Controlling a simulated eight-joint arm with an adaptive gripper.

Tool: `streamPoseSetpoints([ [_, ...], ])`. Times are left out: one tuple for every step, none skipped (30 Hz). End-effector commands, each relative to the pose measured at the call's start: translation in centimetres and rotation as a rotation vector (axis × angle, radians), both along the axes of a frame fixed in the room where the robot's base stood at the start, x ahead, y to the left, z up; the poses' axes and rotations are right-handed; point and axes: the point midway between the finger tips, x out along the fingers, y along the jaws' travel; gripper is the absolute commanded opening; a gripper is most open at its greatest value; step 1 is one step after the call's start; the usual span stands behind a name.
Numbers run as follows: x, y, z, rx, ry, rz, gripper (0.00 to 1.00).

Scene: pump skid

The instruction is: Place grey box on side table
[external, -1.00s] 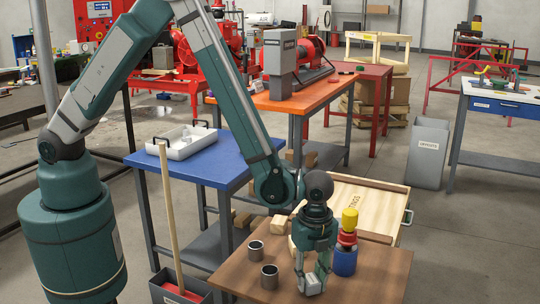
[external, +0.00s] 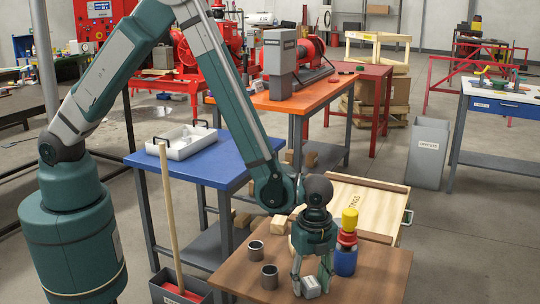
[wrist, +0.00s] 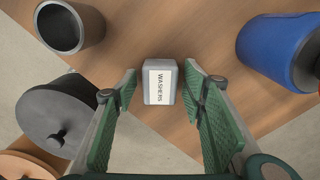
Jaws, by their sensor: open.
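The small grey box (external: 312,288) has a white label and sits on the brown wooden table (external: 366,268), near its front edge. In the wrist view the grey box (wrist: 160,98) reads "WASHERS". My gripper (external: 312,281) points down over it and is open, with one finger on each side. In the wrist view the green finger pads of my gripper (wrist: 160,82) stand apart from the box, with a gap on both sides. A blue table (external: 225,160) stands to the left, behind the brown one. I cannot tell which is the side table.
A blue, red and yellow bottle (external: 345,260) stands close on the right. A wooden crate panel (external: 370,203) lies behind. The blue table holds a white tray (external: 184,144), with free room around it.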

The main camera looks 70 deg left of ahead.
Motion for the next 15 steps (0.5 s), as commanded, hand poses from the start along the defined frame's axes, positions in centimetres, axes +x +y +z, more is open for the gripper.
streamPoseSetpoints([
  [0.0,0.0,0.0,0.0,0.0,0.0,0.42],
  [0.0,0.0,0.0,0.0,0.0,0.0,0.42],
  [0.0,0.0,0.1,0.0,0.0,0.0,0.42],
  [0.0,0.0,0.1,0.0,0.0,0.0,0.42],
  [0.0,0.0,0.2,0.0,0.0,0.0,0.42],
  [0.0,0.0,0.3,0.0,0.0,0.0,0.42],
  [0.0,0.0,0.4,0.0,0.0,0.0,0.42],
  [0.0,0.0,0.6,0.0,0.0,0.0,0.42],
  [0.0,0.0,0.8,0.0,0.0,0.0,0.42],
  [0.0,0.0,1.1,0.0,0.0,0.0,0.42],
  [0.0,0.0,1.4,0.0,0.0,0.0,0.42],
  [0.0,0.0,1.8,0.0,0.0,0.0,0.42],
  [0.0,0.0,2.1,0.0,0.0,0.0,0.42],
  [0.0,0.0,2.4,0.0,0.0,0.0,0.42],
  [0.0,0.0,2.9,0.0,0.0,0.0,0.42],
])
